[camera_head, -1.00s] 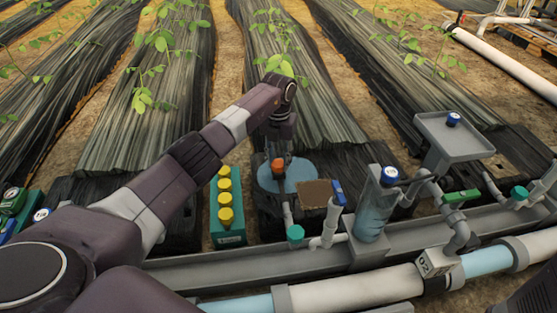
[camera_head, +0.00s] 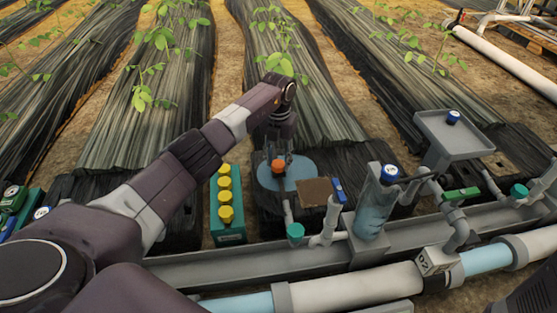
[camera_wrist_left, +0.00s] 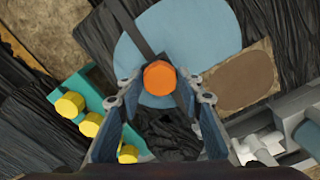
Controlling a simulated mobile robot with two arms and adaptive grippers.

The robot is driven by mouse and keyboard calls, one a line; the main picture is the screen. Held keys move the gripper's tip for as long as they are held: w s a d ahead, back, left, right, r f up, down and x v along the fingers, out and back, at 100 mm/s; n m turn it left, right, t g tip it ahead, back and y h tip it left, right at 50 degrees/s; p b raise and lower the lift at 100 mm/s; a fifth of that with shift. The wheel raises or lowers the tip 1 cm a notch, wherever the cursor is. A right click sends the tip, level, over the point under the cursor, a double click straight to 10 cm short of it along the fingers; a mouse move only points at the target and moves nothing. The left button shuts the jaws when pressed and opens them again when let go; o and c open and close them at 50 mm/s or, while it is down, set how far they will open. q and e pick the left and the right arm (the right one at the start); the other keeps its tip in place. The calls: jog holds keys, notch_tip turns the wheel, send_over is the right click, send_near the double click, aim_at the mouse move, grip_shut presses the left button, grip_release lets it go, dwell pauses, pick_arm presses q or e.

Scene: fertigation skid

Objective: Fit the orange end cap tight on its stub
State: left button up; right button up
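The orange end cap (camera_head: 278,165) is at the lower end of my left gripper, above the light blue round surface near the skid's middle. In the left wrist view the cap (camera_wrist_left: 159,75) sits between the two fingertips. My left gripper (camera_head: 280,155) points down, its fingers close against the cap's two sides, and looks shut on it. In the left wrist view the gripper (camera_wrist_left: 160,82) shows from above. The cap and the gripper hide the stub's top, so I cannot tell how tightly the cap sits. My right gripper is not in view.
A teal box with several yellow caps (camera_head: 228,239) stands just left of the gripper. A brown plate (camera_head: 314,192), a teal-capped pipe (camera_head: 295,231) and a clear blue-capped vessel (camera_head: 372,213) stand to its right. A grey channel (camera_head: 220,268) runs in front.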

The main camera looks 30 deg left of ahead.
pick_arm(q)
jog(key=shift+f, duration=0.35)
dwell(0.5)
jog(key=c, duration=0.5)
jog(key=m, duration=0.3)
jog(key=shift+f+b, duration=0.1)
jog(key=shift+b, duration=0.2)
jog(key=shift+o, duration=0.4)
jog(key=shift+m, duration=0.3)
jog(key=c, duration=0.5)
jog(key=m, duration=0.3)
jog(key=shift+a+f+b, duration=0.1)
jog(key=shift+b, duration=0.25)
jog(key=shift+m, duration=1.3)
